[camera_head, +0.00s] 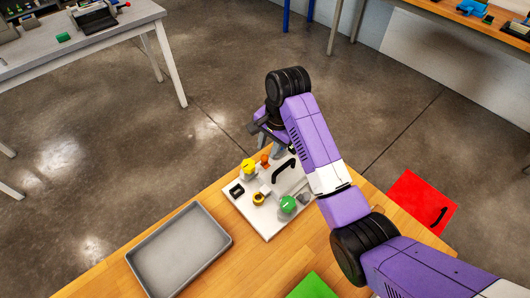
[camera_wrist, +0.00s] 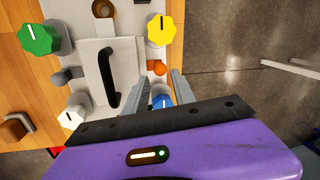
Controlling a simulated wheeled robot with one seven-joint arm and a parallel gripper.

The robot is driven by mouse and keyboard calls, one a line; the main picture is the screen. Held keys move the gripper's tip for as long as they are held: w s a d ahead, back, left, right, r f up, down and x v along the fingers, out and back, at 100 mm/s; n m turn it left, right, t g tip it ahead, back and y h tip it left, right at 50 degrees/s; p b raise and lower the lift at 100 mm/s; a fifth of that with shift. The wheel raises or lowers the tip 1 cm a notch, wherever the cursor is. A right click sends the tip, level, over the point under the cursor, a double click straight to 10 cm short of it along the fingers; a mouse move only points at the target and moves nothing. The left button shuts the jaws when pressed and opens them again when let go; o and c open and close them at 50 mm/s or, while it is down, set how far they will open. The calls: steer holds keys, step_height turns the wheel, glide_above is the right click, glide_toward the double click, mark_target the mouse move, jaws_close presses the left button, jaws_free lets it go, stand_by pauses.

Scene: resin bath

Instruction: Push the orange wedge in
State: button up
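The orange wedge (camera_wrist: 159,67) is a small orange piece at the edge of the pale panel, below the yellow knob in the wrist view. In the head view the orange piece (camera_head: 265,158) is beside the yellow knob (camera_head: 249,167). My gripper (camera_wrist: 161,77) has its two grey fingers apart, with their tips close to the orange wedge. I cannot tell whether they touch it. A blue knob (camera_wrist: 162,101) shows between the fingers, partly hidden by my wrist. In the head view my gripper (camera_head: 277,150) is over the panel's far edge.
The panel (camera_head: 268,229) lies on a wooden table (camera_head: 95,284) and carries a black handle (camera_wrist: 108,78), a green knob (camera_wrist: 39,38), a yellow knob (camera_wrist: 161,30) and a white knob (camera_wrist: 71,117). A grey tray (camera_head: 178,250) and a red panel (camera_head: 414,201) are nearby.

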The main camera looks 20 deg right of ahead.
mark_target(265, 156)
steer(key=shift+w+a+f+p, duration=0.1)
steer(key=shift+w+f, duration=0.05)
steer(key=shift+f, duration=0.65)
steer(key=shift+w+a+f+p, duration=0.1)
steer(key=shift+f, duration=0.75)
steer(key=shift+w+a+f+p, duration=0.1)
steer(key=shift+w+f, duration=0.05)
steer(key=shift+f, duration=0.65)
jaws_close()
